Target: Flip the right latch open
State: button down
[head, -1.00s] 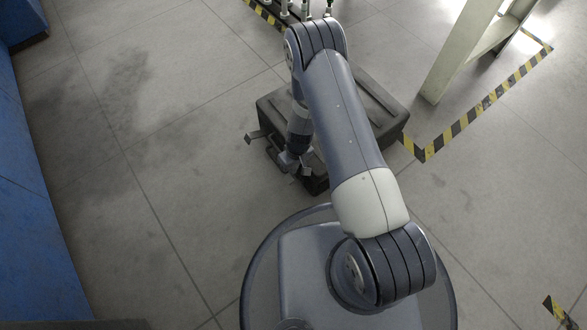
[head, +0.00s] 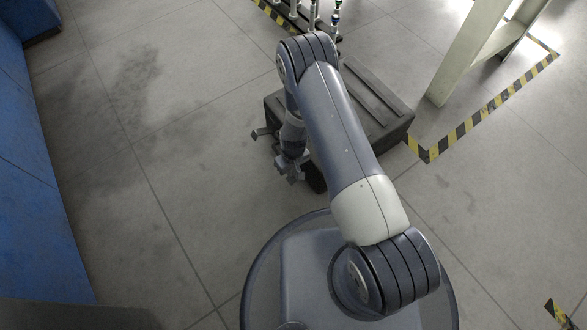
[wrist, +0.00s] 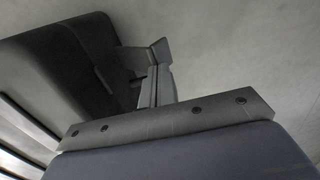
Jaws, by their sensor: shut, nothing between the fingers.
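A dark case (head: 375,98) lies on the floor in front of my base, partly hidden behind my arm. One latch (head: 262,133) sticks out from the left part of its front side. The right latch cannot be made out clearly in the head view; my wrist and gripper cover that part of the front. My gripper (head: 291,176) is low beside the case's front side. In the wrist view, the case (wrist: 65,50) fills the upper left. My gripper's fingers (wrist: 156,75) are shut and empty, with a grey bracket-like piece (wrist: 130,58) just behind them, possibly a latch.
A rack with several upright pieces (head: 315,15) stands behind the case. A pale post frame (head: 465,50) and yellow-black floor tape (head: 480,115) are at the right. A blue cabinet (head: 40,180) is at the left. The floor between cabinet and case is clear.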

jog(key=shift+s+a+f+h, duration=0.25)
jog(key=shift+a+f+h, duration=0.1)
jog(key=shift+h, duration=0.05)
jog(key=shift+s+a+f+t+b, duration=0.35)
jog(key=shift+a+f+b, duration=0.35)
jog(key=shift+b, duration=0.25)
jog(key=shift+d, duration=0.1)
